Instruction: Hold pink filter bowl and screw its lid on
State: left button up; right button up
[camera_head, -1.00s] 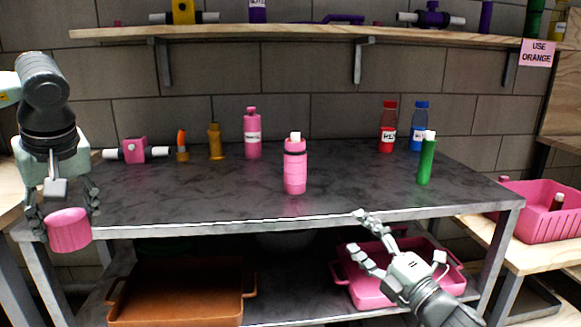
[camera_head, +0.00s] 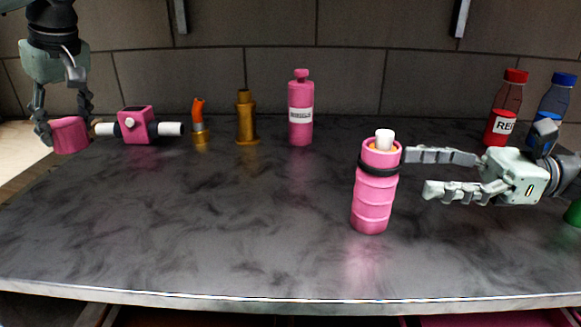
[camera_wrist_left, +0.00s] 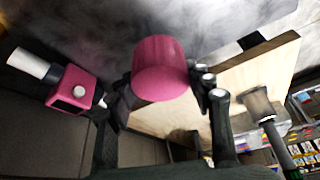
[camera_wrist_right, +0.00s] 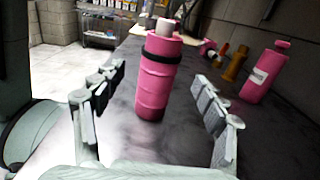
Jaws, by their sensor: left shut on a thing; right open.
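The pink filter bowl (camera_head: 372,203) stands upright on the dark table, with a black ring near its top and a white piece with orange around it in its mouth. My right gripper (camera_head: 428,172) is open, just right of the bowl, its fingers pointing at it. In the right wrist view the bowl (camera_wrist_right: 156,85) stands between the spread fingers, apart from both. My left gripper (camera_head: 67,118) is shut on a pink cylindrical lid (camera_head: 70,136), held at the table's far left. The lid (camera_wrist_left: 160,68) also shows in the left wrist view between the fingers.
A pink block with white pipe ends (camera_head: 137,125) is close right of the left gripper. An orange-topped piece (camera_head: 199,122), a brass piece (camera_head: 246,118) and a pink bottle (camera_head: 300,112) stand along the back. Red (camera_head: 505,108) and blue (camera_head: 557,100) bottles stand back right. The front middle is clear.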

aim_at(378, 167)
pick_arm(q)
jog(key=shift+w, duration=0.15)
jog(key=shift+r, duration=0.1)
jog(key=shift+r, duration=0.25)
pick_arm(e)
jog(key=shift+a, duration=1.1)
pick_arm(q)
jog(key=shift+r+p, duration=0.9)
jog(key=shift+p, duration=0.25)
pick_arm(e)
jog(key=a, duration=0.4)
jog(key=shift+w+a+r, duration=0.1)
jog(key=shift+a+r, duration=0.2)
jog(key=shift+a, duration=0.1)
jog(key=shift+a+f, duration=0.1)
jog(key=shift+a, duration=0.15)
jog(key=shift+c, duration=0.2)
